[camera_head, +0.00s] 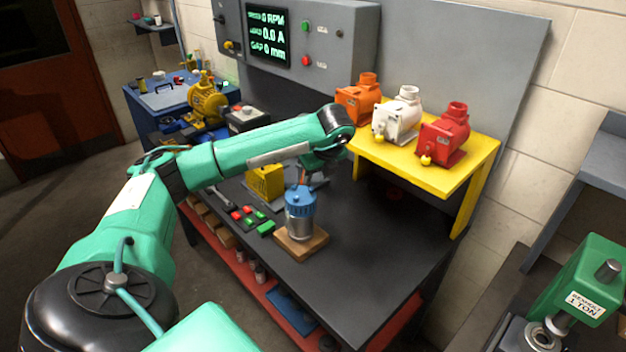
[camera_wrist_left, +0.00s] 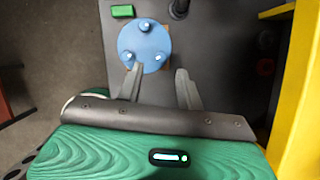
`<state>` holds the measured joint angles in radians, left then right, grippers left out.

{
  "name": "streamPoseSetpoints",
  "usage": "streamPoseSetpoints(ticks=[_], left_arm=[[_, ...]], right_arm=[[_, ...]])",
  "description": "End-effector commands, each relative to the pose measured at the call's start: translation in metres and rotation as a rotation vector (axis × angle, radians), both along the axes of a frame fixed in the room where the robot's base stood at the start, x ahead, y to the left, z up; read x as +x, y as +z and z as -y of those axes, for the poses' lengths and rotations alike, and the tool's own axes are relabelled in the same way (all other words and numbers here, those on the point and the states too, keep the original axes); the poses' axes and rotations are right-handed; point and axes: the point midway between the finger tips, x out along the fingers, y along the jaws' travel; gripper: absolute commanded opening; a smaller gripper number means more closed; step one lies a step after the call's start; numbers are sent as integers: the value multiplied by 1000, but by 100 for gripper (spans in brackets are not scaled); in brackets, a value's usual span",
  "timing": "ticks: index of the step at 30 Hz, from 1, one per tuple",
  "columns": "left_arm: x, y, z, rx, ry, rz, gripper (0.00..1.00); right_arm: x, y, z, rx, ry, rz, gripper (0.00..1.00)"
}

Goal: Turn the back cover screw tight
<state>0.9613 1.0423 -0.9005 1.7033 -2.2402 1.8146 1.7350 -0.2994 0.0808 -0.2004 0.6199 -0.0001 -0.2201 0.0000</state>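The motor (camera_head: 299,222) stands upright on a wooden block (camera_head: 316,246) on the dark bench. Its blue back cover (camera_head: 299,197) is on top. In the left wrist view the round blue cover (camera_wrist_left: 143,42) shows from above with several bright screw heads, one of them a screw (camera_wrist_left: 130,58) close to a fingertip. My left gripper (camera_wrist_left: 159,69) is open, its two fingers apart with nothing between them. One fingertip overlaps the cover's near edge in that view; I cannot tell whether it touches. In the head view the forearm hides much of this gripper. My right gripper is not in view.
A yellow shelf (camera_head: 470,165) with orange, white and red motors stands right of the blue-covered motor. Red and green small blocks (camera_head: 266,228) lie on the bench to its left. A yellow block (camera_head: 265,184) stands behind. The bench front (camera_head: 355,290) is clear.

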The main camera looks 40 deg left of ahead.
Motion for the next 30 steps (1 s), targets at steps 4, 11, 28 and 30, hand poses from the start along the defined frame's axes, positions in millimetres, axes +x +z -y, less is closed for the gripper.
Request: streamPoseSetpoints(ticks=[4, 11, 28, 30], left_arm=[[2, -22, -10, 1, 1, -3, 37], [5, -41, -16, -1, -1, -1, 37], [6, -44, -17, -1, -2, 1, 0], [5, -44, -17, 0, -3, 1, 0]], right_arm=[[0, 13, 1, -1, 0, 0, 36], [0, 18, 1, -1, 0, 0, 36], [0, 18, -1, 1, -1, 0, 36], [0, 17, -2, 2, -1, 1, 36]])
